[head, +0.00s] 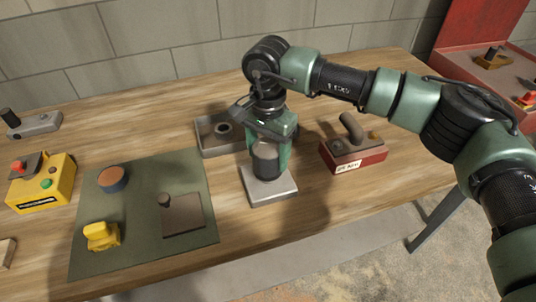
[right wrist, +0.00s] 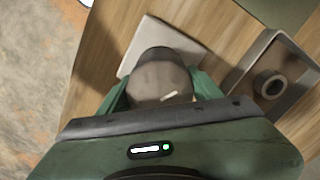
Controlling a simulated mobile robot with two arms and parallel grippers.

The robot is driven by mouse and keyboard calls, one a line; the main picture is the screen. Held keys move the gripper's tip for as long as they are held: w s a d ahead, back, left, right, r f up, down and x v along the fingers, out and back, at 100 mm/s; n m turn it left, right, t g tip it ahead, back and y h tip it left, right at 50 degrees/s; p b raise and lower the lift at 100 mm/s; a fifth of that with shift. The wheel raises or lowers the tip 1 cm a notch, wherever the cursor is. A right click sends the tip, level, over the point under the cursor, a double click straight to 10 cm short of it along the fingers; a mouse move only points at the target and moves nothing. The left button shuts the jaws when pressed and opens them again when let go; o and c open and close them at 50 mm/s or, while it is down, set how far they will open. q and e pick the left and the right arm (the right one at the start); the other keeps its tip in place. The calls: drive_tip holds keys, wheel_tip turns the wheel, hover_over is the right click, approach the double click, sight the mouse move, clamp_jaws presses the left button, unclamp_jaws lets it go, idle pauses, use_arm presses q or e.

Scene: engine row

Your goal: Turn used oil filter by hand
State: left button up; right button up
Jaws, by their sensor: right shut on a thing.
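The used oil filter (head: 266,160) is a dark grey-brown cylinder standing upright on a pale square base (head: 262,189) near the front middle of the workbench. My right gripper (head: 269,152) comes down from above with its green fingers on either side of the filter, shut on it. In the right wrist view the filter's rounded top (right wrist: 158,78) shows between the two green fingers (right wrist: 160,95), with a small white mark on it. The pale base also shows behind it in that view. My left gripper is not in view.
A grey tray (head: 209,150) holding a ring-shaped part sits just behind the filter. A red block with a dark handle (head: 352,155) stands to the right. A green mat (head: 140,240) with several parts and a yellow control box (head: 40,187) lie left.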

drive_tip(key=shift+f+n+b, duration=0.15)
drive_tip(key=shift+n+b, duration=0.55)
drive_tip(key=shift+n, duration=0.6)
drive_tip(key=shift+r+n, duration=0.2)
drive_tip(key=shift+n, duration=0.3)
drive_tip(key=shift+b, duration=0.35)
